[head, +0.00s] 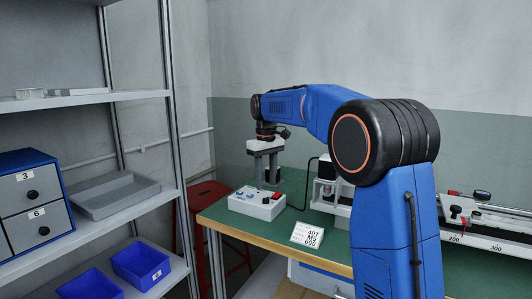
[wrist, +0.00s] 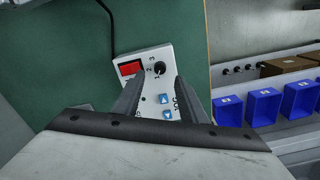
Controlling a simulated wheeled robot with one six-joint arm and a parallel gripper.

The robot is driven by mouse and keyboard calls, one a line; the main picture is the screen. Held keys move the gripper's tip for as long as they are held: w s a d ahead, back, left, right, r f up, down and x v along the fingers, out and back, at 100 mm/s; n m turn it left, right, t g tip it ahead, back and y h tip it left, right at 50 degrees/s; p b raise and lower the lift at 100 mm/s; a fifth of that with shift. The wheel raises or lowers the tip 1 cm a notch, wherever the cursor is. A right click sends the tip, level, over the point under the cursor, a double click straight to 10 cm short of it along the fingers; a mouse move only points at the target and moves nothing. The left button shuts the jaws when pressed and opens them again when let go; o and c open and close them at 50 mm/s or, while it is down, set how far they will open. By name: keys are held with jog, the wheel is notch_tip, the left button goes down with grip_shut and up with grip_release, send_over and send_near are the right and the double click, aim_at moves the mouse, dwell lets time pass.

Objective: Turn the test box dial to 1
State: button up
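The test box (head: 243,203) is a white box on the green table top, near its left end. In the wrist view the test box (wrist: 150,55) shows a black round dial (wrist: 159,68), a red display (wrist: 130,68), and two blue arrow buttons. The numbers 1, 2 and 3 stand around the dial's left side; I cannot tell surely which one it points to. My gripper (head: 263,182) points down above the box. In the wrist view its open, empty fingers (wrist: 158,82) stand on either side of the dial, apart from it.
A label card (head: 307,234) and a white machine (head: 323,190) stand to the right of the box. A dark cable runs behind it. A grey shelf (head: 110,97) with blue bins (head: 140,264) stands at left.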

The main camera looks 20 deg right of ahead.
aim_at(266, 199)
notch_tip(266, 199, up, 12)
jog(key=shift+f, duration=0.2)
dwell(0.4)
